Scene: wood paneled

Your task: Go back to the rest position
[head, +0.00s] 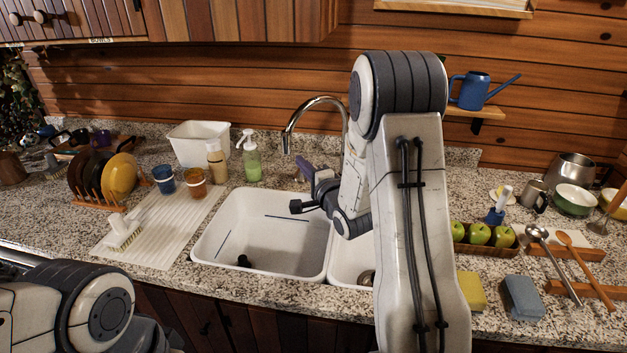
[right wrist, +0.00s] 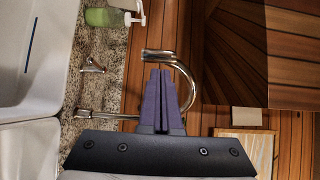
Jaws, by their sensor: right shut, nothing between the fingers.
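My right arm rises in the middle of the head view and bends down at its far end. My right gripper (head: 304,163) has purple fingers and hangs above the sink, close to the chrome faucet (head: 312,101). In the right wrist view its purple fingers (right wrist: 158,80) are together, with nothing between them, and the faucet's curved neck (right wrist: 183,75) shows behind them. My left arm shows at the lower left of the head view; its gripper is out of view.
The white double sink (head: 262,232) lies below the right gripper. A green soap bottle (head: 251,160), a white bin (head: 198,144) and a dish rack (head: 104,185) stand left. Green apples (head: 478,234), a yellow sponge (head: 470,291) and a blue sponge (head: 522,298) lie right of my arm.

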